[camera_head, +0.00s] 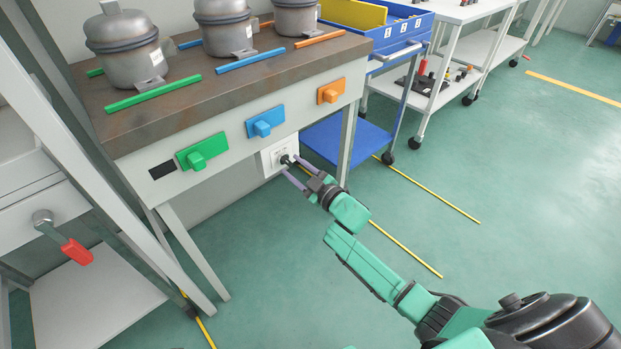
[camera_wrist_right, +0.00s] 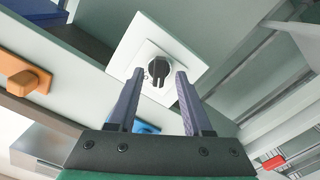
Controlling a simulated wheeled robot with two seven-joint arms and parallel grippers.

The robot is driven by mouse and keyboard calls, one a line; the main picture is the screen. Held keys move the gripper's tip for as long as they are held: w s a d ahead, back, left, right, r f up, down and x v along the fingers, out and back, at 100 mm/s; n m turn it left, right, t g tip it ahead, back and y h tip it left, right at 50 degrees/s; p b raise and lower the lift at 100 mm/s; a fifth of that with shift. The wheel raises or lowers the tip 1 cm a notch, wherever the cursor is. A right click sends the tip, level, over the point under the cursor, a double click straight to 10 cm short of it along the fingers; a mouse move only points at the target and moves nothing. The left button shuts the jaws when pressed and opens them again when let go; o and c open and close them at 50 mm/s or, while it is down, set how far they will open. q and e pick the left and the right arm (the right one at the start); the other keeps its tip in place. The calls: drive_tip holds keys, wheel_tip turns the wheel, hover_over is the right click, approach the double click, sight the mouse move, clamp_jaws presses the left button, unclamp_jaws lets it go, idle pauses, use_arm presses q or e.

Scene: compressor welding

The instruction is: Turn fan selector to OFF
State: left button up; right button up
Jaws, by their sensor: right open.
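The fan selector is a black knob (camera_wrist_right: 158,68) on a white square plate (camera_wrist_right: 181,52), low on the front of the workbench. In the head view the plate (camera_head: 268,157) sits below the blue block, and the knob (camera_head: 284,159) is partly hidden by my fingers. My right gripper (camera_head: 290,166) is open, its two purple fingers pointing at the knob. In the right wrist view the fingers (camera_wrist_right: 158,98) stand on either side of the knob's lower part; I cannot tell whether they touch it. The plate's markings are too small to read. My left gripper is not in view.
Green (camera_head: 202,151), blue (camera_head: 265,122) and orange (camera_head: 331,91) blocks stick out from the bench front above the plate. Grey compressors (camera_head: 128,48) and coloured bars stand on the bench top (camera_head: 180,91). A blue cart (camera_head: 345,143) stands to the right. A red-handled lever (camera_head: 76,251) is at left.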

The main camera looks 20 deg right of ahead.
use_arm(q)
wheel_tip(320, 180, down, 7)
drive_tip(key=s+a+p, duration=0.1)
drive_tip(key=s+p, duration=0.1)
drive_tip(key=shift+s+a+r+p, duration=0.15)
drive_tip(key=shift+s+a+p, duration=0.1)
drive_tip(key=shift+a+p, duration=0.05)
use_arm(e)
drive_tip(key=v, duration=1.3)
drive_tip(key=shift+s, duration=0.3)
